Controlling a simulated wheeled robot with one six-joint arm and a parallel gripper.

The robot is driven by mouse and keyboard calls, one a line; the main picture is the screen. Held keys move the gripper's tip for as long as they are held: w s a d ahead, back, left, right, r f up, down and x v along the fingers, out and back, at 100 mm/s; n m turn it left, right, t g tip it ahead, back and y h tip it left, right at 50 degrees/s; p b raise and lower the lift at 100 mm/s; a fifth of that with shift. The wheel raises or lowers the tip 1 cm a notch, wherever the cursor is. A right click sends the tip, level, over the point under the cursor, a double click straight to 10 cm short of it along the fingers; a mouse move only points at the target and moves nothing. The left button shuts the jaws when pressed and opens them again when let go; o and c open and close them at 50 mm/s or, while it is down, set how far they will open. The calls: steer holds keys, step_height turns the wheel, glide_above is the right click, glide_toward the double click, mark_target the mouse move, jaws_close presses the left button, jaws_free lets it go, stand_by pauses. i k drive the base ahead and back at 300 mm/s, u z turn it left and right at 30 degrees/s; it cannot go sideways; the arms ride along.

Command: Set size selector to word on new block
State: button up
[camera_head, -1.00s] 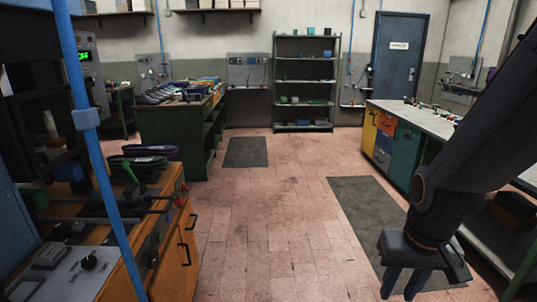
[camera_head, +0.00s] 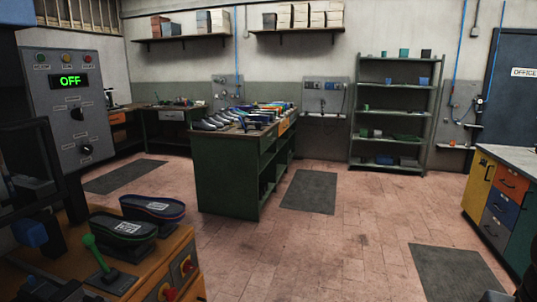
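A grey control panel (camera_head: 74,112) stands at the left, with a lit green display (camera_head: 70,81) reading "OFF". Below the display are an upper black knob (camera_head: 77,114) and a lower black knob (camera_head: 86,150). Small labels surround both knobs, too small to read, so I cannot tell which is the size selector. Two dark sole-shaped blocks, a nearer one (camera_head: 123,232) and a farther one with a coloured rim (camera_head: 153,208), sit on the orange bench. Each bears a white label whose word I cannot read.
A green-handled lever (camera_head: 98,257) and red buttons (camera_head: 170,294) are on the orange bench at the lower left. A green workbench (camera_head: 226,172) with several shoes stands mid-room. Coloured drawers (camera_head: 497,207) stand at the right.

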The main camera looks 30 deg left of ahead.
mark_target(76, 113)
steer(key=u, duration=0.35)
steer(key=i, duration=1.4)
steer(key=u, duration=1.8)
steer(key=i, duration=1.1)
steer(key=u, duration=0.85)
